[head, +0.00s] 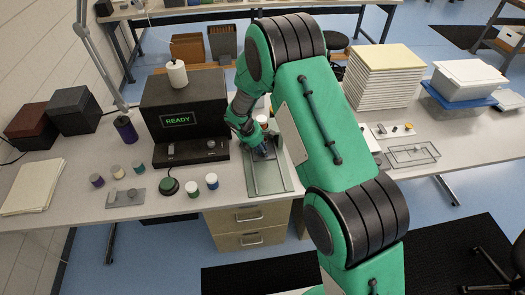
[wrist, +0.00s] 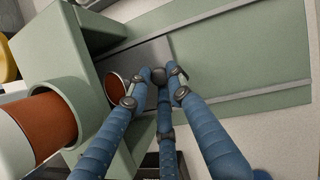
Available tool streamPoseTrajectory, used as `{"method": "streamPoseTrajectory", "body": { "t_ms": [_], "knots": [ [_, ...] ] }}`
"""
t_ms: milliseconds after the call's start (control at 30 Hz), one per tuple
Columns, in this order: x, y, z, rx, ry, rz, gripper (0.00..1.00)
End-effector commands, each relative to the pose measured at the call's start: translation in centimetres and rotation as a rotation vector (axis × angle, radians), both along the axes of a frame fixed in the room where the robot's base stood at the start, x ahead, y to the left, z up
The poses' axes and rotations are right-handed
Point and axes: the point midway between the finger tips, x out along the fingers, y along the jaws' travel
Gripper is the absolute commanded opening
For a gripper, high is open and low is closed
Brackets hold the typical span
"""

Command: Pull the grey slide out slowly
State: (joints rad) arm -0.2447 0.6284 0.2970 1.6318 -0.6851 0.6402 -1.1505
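The grey slide (wrist: 140,57) is a flat plate lying in the track of a pale green press base (wrist: 235,45), beside the press's upright block. A small dark round knob (wrist: 158,75) stands on the slide. My gripper (wrist: 157,80) has its blue fingers closed around this knob, with the tips against its sides. In the head view my gripper (head: 264,152) is low over the green base (head: 272,186), and my arm hides much of the press.
A black machine (head: 183,105) with a READY display stands left of the press. A paper stack (head: 382,78) and a clear-topped fixture (head: 412,154) are to the right.

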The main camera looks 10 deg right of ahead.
Motion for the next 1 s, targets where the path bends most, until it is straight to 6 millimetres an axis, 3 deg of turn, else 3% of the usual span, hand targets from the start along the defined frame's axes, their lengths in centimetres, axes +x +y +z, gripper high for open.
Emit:
{"method": "streamPoseTrajectory", "body": {
  "t_ms": [467,1000],
  "knots": [
    [-0.8,-0.2,0.1,-0.002,0.000,0.000,0.00],
    [-5.9,-0.1,0.2,-0.001,0.001,0.001,0.00]
  ]
}}
